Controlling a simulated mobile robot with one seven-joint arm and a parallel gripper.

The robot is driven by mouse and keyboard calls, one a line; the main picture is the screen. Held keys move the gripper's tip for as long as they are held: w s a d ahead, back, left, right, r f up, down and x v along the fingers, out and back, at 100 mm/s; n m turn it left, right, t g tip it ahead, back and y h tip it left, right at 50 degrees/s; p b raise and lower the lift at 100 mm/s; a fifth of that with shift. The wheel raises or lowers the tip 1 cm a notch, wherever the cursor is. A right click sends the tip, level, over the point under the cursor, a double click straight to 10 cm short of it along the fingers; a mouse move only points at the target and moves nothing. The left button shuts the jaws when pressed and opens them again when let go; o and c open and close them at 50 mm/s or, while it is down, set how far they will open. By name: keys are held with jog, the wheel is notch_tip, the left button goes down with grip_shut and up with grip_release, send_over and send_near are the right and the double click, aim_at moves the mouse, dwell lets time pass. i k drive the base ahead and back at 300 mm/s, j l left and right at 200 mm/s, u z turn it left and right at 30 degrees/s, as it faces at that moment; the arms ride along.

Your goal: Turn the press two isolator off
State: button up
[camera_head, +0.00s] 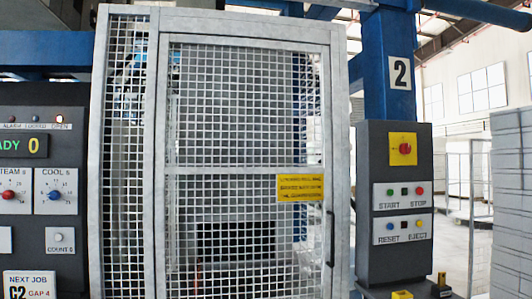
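The press two isolator (404,149) is a red rotary knob on a yellow square plate. It sits at the top of a grey control box (369,240) on the right, below a white plate with a black "2" (401,73) on a blue column. The knob's exact angle is too small to tell. Below it are a green START button (390,191), a red STOP button (420,190), and RESET (390,225) and EJECT (419,223) buttons. My gripper is not in view.
A closed mesh guard door (250,110) with a yellow sign (300,188) fills the middle. A grey panel (75,130) with dials stands at left. White stacked blocks (512,190) stand at the right edge. Open floor shows between them and the control box.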

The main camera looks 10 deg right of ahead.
aim_at(405, 149)
jog(key=z, duration=1.2)
jog(key=i+l, duration=0.8)
jog(key=i+u, duration=0.05)
jog(key=i, duration=0.05)
